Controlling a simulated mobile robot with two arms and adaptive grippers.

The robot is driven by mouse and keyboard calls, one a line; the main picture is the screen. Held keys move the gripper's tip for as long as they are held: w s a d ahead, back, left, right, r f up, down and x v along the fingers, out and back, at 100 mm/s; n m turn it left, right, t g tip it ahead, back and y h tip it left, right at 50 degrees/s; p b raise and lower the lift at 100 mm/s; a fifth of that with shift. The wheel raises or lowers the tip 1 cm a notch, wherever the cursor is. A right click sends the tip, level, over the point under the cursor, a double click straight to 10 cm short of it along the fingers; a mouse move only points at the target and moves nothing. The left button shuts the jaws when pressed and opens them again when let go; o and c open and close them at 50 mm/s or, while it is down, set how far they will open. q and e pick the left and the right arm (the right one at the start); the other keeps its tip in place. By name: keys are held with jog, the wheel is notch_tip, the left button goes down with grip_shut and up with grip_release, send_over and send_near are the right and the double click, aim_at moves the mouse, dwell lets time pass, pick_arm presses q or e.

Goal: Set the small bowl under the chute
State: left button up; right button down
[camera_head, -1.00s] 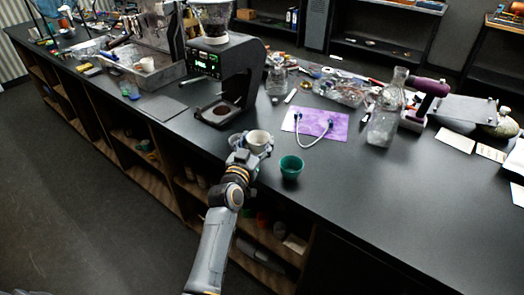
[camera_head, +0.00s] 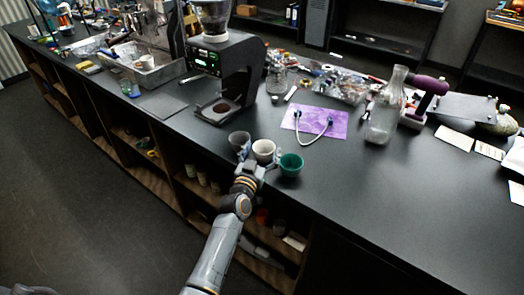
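Three small bowls stand close together in a row near the counter's front edge: a grey one (camera_head: 240,142), a white one (camera_head: 263,151) and a green one (camera_head: 291,164). I cannot tell surely which is the task's small bowl. My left gripper (camera_head: 256,161) is at the near side of the white bowl, its fingers spread apart; whether they touch it is unclear. The black grinder (camera_head: 241,72) stands behind and left of the bowls. Its chute is hard to make out; the base (camera_head: 221,109) below holds no bowl. My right gripper is out of view.
A purple mat (camera_head: 315,122) with a curved tube lies right of the grinder. A glass flask (camera_head: 385,110) and a purple-handled tool (camera_head: 428,88) stand farther right. A flat dark plate (camera_head: 160,106) lies to the left. The right front of the counter is clear.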

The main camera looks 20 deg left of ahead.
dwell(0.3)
pick_arm(q)
jog(key=shift+f, duration=0.15)
jog(key=s+b, duration=0.2)
jog(key=s, duration=1.2)
jog(key=shift+b, duration=0.3)
jog(key=shift+d, duration=0.1)
